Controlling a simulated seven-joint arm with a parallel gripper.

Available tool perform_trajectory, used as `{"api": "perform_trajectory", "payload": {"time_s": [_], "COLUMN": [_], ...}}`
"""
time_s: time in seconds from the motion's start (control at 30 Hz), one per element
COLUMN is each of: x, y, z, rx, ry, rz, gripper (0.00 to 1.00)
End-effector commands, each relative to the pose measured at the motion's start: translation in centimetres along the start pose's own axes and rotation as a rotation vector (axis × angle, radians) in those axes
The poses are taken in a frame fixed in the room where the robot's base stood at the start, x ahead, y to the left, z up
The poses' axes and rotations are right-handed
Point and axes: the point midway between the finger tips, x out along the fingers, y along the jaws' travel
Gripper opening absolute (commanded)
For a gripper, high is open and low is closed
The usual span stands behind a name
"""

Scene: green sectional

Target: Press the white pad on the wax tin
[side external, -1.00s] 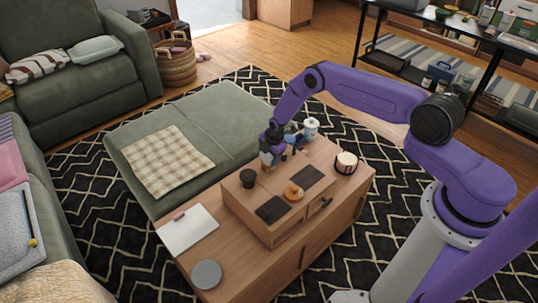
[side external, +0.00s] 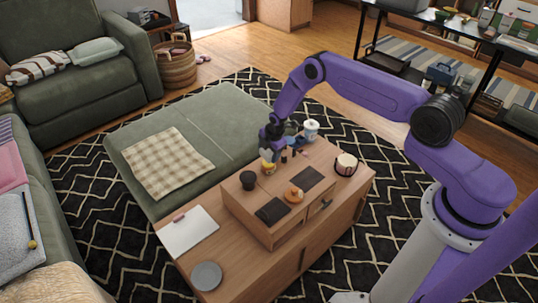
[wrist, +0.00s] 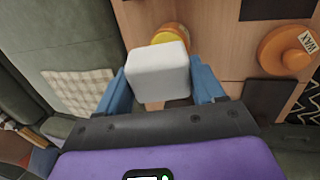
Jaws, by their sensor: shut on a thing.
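My gripper (side external: 269,152) hangs over the far-left part of the raised wooden box on the table. In the wrist view, its blue fingers are shut on the white pad (wrist: 158,70), a rounded block. The orange wax tin (side external: 293,194) sits on the box, nearer the camera and to the right of my gripper. In the wrist view the tin (wrist: 270,48) is at the right, with a raised round knob and a "WAX" label, apart from the pad. The pad's underside is hidden.
A yellow round item (wrist: 172,33) stands on the box below the pad, partly hidden by it.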

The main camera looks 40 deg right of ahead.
Motion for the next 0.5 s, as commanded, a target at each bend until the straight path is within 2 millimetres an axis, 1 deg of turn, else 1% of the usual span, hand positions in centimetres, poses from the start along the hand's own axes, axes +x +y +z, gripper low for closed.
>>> {"api": "perform_trajectory", "payload": {"time_s": [0.5], "x": [-3.5], "y": [1.0], "z": [0.1], "rx": [0.000], "ry": [0.000], "rz": [0.001], "gripper": [0.43]}}
